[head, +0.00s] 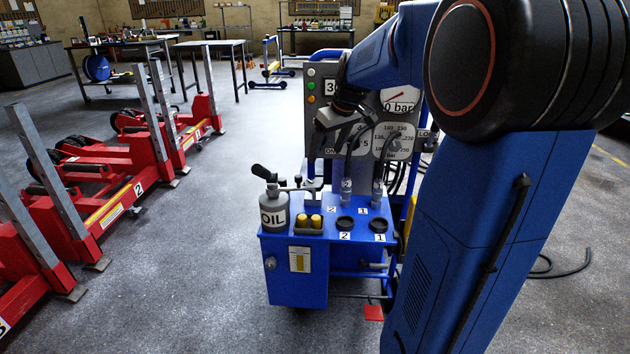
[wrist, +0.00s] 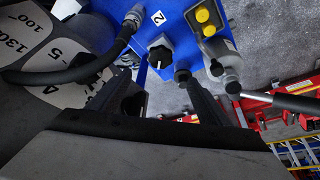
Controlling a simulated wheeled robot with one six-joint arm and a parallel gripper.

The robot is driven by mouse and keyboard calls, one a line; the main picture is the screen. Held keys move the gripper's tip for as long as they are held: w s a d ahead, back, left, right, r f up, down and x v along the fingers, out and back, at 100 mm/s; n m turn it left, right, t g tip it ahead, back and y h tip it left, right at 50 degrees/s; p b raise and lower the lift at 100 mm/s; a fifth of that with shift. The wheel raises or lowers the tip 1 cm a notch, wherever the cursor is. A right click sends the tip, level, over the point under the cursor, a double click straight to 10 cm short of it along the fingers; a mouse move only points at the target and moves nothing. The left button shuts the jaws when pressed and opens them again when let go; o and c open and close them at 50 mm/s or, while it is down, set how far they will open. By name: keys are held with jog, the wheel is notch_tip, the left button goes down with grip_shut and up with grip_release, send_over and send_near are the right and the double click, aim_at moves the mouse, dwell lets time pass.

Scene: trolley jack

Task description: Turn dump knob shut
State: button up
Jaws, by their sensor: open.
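A black lobed knob with a white pointer line (wrist: 160,54) sits on the blue deck of the trolley unit (head: 295,274) in the wrist view. It stands below a "2" label (wrist: 158,18) and beside the grey pump. No "dump" lettering is legible. In the head view I cannot pick it out clearly. My gripper (head: 340,115) hangs in front of the control panel, above the deck. In the wrist view my gripper (wrist: 154,80) has its two dark fingers apart, with nothing between them. The knob appears beyond the gap between the fingertips, not gripped.
The gauge panel (head: 316,128) stands close behind my gripper. Hoses (head: 378,165) rise from the deck. Red lifts (head: 125,195) stand left; floor between is free.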

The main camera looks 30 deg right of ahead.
aim_at(314, 183)
jog(key=x, duration=1.4)
jog(key=shift+f, duration=0.25)
jog(key=c, duration=1.1)
